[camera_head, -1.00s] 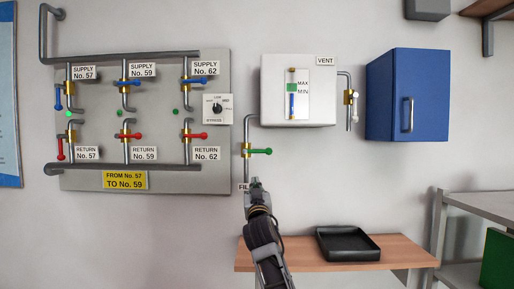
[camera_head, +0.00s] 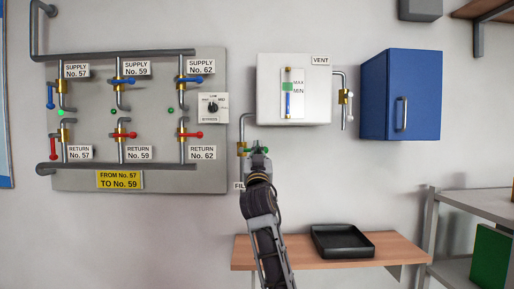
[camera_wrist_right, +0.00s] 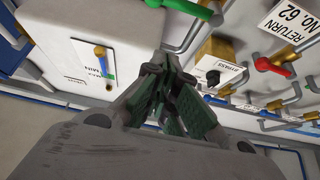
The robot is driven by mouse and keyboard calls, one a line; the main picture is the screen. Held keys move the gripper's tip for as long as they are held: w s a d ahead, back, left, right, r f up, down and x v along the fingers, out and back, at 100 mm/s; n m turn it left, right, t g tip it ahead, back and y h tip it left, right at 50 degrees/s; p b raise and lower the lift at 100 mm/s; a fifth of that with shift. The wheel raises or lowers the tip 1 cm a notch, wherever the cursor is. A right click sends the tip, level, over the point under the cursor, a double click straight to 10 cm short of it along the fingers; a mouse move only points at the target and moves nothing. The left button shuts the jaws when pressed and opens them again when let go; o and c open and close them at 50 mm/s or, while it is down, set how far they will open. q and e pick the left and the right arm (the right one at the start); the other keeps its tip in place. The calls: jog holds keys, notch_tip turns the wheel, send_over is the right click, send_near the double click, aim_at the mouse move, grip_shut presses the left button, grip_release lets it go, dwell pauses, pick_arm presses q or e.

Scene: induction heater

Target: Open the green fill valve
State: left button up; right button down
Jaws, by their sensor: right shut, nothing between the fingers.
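The green fill valve (camera_head: 267,150) sits on the pipe below the white tank, with its brass body (camera_head: 242,149) at the left. Its handle points right, roughly level, and is partly hidden behind my right gripper. In the right wrist view the green handle (camera_wrist_right: 186,8) shows at the top edge, beyond the fingertips. My right gripper (camera_head: 259,146) is shut and empty, just in front of the handle; its fingers (camera_wrist_right: 157,66) meet in the wrist view. I cannot tell whether it touches the handle. My left gripper is not in view.
The white tank (camera_head: 268,100) with a level gauge (camera_head: 288,104) is above. The pipe panel (camera_head: 85,120) with blue and red valves is at the left. A blue cabinet (camera_head: 400,95) hangs at the right. A black tray (camera_head: 341,252) rests on the wooden table (camera_head: 390,249) below.

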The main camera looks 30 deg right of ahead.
jog(key=shift+w+r, duration=0.1)
jog(key=shift+p+x, duration=1.9)
jog(key=shift+x, duration=3.05)
jog(key=shift+w+d+f+p, duration=0.1)
jog(key=shift+w+f+p, duration=0.1)
jog(key=shift+f, duration=0.85)
jog(key=shift+w+d+f+p, duration=0.1)
jog(key=shift+f+p, duration=0.05)
jog(key=shift+f, duration=0.9)
jog(key=shift+f+m+b, duration=0.15)
jog(key=shift+m+b, duration=0.15)
jog(key=shift+b, duration=0.45)
